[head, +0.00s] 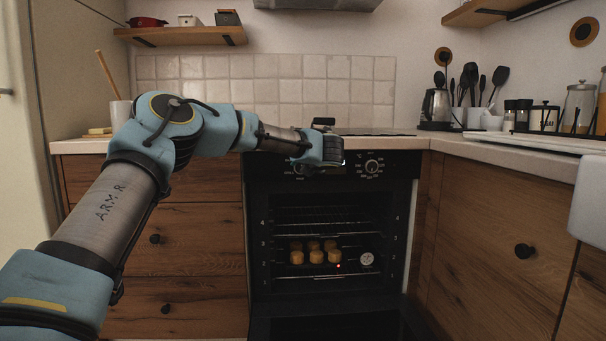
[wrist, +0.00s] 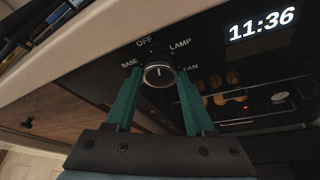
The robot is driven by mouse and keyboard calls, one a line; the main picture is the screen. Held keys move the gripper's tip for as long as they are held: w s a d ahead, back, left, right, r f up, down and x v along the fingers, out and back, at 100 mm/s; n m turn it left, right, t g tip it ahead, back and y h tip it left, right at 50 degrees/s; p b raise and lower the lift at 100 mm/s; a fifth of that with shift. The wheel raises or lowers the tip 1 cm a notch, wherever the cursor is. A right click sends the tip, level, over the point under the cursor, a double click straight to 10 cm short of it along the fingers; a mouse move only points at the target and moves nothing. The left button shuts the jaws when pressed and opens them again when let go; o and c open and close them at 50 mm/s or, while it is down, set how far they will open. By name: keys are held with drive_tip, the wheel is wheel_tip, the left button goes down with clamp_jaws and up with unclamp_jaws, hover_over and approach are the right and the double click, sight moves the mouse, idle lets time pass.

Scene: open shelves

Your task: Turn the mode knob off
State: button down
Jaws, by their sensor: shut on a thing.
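The mode knob (wrist: 159,75) is a round dark knob with a pale mark on its face. The labels BASE, OFF, LAMP and FAN stand around it on the black oven panel. The pale mark looks near vertical in the wrist view, roughly between OFF and LAMP; its exact setting is hard to tell. My gripper (wrist: 160,71) has its two teal fingers on either side of the knob and is shut on it. In the head view my gripper (head: 318,150) is at the left part of the oven panel and mostly hides the knob.
The oven (head: 325,205) is lit inside, with several browned buns (head: 316,256) and a small round dial (head: 367,259). A temperature knob (head: 372,166) is right of my gripper. The counter edge (wrist: 75,40) runs just above the panel.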

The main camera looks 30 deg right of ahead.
drive_tip(key=shift+w+a+f+n+g+h+b, duration=0.1)
drive_tip(key=shift+n+g+h+b, duration=0.2)
drive_tip(key=shift+n+b, duration=0.35)
drive_tip(key=shift+a+n+g+h+b, duration=0.1)
drive_tip(key=shift+n+g+h+b, duration=0.1)
drive_tip(key=shift+n+h+b, duration=0.35)
drive_tip(key=shift+c, duration=1.3)
unclamp_jaws()
drive_tip(key=shift+d, duration=0.1)
drive_tip(key=v, duration=1.1)
drive_tip(key=shift+p, duration=0.45)
drive_tip(key=shift+w, duration=0.1)
